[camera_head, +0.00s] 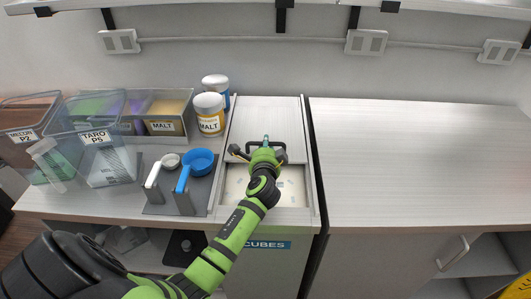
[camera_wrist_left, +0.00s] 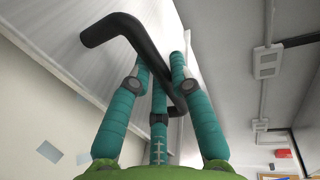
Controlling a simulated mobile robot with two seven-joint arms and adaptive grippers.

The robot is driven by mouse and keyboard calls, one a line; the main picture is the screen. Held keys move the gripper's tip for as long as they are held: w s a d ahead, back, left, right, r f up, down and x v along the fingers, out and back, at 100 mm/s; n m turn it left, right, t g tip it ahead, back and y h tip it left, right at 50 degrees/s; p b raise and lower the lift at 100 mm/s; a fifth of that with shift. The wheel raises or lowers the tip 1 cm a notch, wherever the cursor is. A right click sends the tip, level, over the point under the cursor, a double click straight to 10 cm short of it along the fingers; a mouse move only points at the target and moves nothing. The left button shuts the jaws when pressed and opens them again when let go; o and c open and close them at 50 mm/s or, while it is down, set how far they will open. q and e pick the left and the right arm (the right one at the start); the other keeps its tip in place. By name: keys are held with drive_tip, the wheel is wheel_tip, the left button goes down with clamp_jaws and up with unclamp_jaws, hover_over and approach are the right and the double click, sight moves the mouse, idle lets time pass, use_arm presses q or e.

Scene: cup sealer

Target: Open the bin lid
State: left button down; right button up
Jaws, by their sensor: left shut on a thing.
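The bin (camera_head: 294,186) marked CUBES is set into the counter in the head view. Its pale lid (camera_head: 270,112) covers the back part, and the front part is uncovered, showing a light interior with small specks. A black bar handle (camera_head: 282,153) is at the lid's front edge. My left gripper (camera_head: 266,146) is shut on this handle. In the left wrist view the teal fingers (camera_wrist_left: 160,75) close around the bent black handle (camera_wrist_left: 118,28). The hand and forearm hide part of the opening. My right gripper is not in view.
Left of the bin stand a blue scoop (camera_head: 197,162) and a white scoop (camera_head: 153,180) in a grey holder. Malt jars (camera_head: 209,113) and clear tubs, including one marked TARO (camera_head: 98,140), stand nearby. The counter on the right (camera_head: 420,150) is bare.

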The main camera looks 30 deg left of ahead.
sight(267, 132)
use_arm(q)
drive_tip(key=x, duration=0.2)
drive_tip(key=b+x, duration=0.1)
drive_tip(key=x, duration=0.1)
drive_tip(key=r+x, duration=0.1)
drive_tip(key=x, duration=0.1)
drive_tip(key=shift+w+a+b, duration=0.1)
drive_tip(key=shift+w+b, duration=0.15)
drive_tip(key=shift+b, duration=0.05)
drive_tip(key=c, duration=1.1)
unclamp_jaws()
drive_tip(key=shift+s, duration=0.1)
drive_tip(key=v, duration=1.2)
drive_tip(key=shift+r, duration=0.2)
